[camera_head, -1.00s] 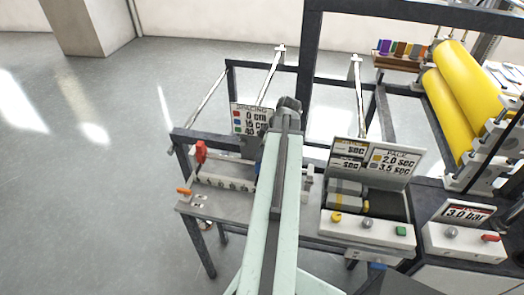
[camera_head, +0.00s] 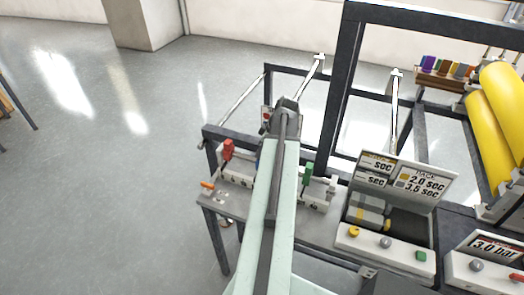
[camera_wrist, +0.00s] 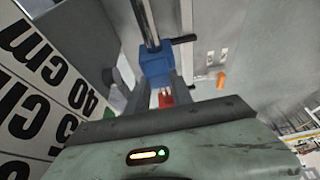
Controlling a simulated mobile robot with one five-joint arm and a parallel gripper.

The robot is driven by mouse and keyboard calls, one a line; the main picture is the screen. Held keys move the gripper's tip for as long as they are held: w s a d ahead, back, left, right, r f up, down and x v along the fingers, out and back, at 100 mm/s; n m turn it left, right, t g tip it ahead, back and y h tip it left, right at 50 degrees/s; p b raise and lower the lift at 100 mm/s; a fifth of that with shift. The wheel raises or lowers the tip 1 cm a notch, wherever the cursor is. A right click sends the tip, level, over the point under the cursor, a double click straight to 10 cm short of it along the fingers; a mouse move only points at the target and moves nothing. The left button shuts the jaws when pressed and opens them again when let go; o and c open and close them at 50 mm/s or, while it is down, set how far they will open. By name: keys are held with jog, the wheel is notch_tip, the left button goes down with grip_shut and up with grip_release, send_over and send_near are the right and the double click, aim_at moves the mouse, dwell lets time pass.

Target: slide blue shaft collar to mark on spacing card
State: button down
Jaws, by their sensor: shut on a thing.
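In the wrist view the blue shaft collar (camera_wrist: 155,63) is a blue block with a dark side lever, around a shiny round shaft (camera_wrist: 145,22). My gripper (camera_wrist: 162,82) is shut on it, a finger at each side. The spacing card (camera_wrist: 40,85) fills the left of that view, with "40 cm" readable and other lines cut off. The collar's mark cannot be made out.
In the head view a red clamp (camera_head: 228,149), an orange knob (camera_head: 207,185) and a green handle (camera_head: 307,173) sit around the arm on the bench. A control box (camera_head: 386,240) and a time sign (camera_head: 405,183) stand to the right. Open floor lies left.

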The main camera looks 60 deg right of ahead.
jog(key=shift+w+a, duration=0.1)
jog(key=shift+w, duration=0.1)
jog(key=c, duration=1.1)
grip_release()
jog(key=shift+s, duration=0.2)
jog(key=p+v, duration=0.7)
jog(key=v, duration=0.1)
jog(key=shift+f, duration=0.1)
